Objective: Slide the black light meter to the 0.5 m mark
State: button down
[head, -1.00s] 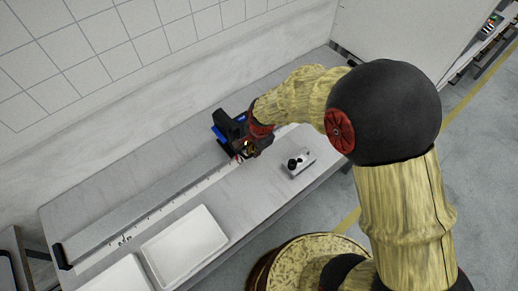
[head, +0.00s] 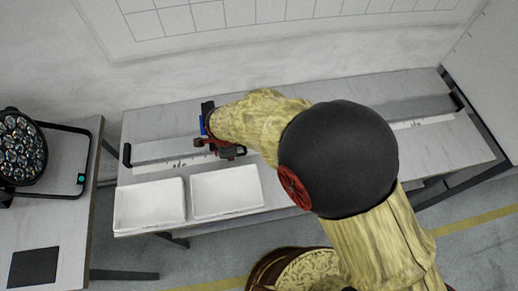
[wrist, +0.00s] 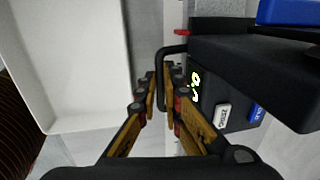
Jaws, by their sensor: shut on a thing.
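The black light meter (head: 207,117) with a blue part sits on the long grey rail (head: 160,150), in its left portion, partly hidden by my arm. My gripper (head: 222,148) is at its front side. In the wrist view the meter's dark body (wrist: 240,60) fills the right, with a lit greenish display, a white button and a blue button. My gripper (wrist: 166,78) is shut on the meter's black loop handle (wrist: 161,88). A white scale strip (head: 150,168) with dark marks runs along the rail's front. Its numbers are too small to read.
Two white trays (head: 118,210) (head: 258,190) stand in front of the rail's left part, close to my gripper. Black end stops close the rail at left (head: 127,155) and right (head: 457,101). A par can (head: 20,148) stands on a separate left table. My arm hides the bench's middle.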

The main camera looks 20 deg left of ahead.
jog(key=s+a, duration=0.2)
jog(key=a, duration=0.2)
jog(key=s+a+b, duration=0.1)
jog(key=s+a, duration=0.2)
jog(key=a, duration=0.1)
jog(key=s+a, duration=0.3)
jog(key=a, duration=0.1)
jog(key=shift+s+f+b, duration=0.1)
jog(key=shift+b, duration=0.3)
jog(key=c, duration=2)
grip_release()
jog(key=shift+o, duration=0.4)
notch_tip(320, 180, up, 12)
jog(key=s+d, duration=0.1)
jog(key=shift+s+d, duration=0.15)
jog(key=shift+s, duration=0.2)
jog(key=shift+f, duration=0.1)
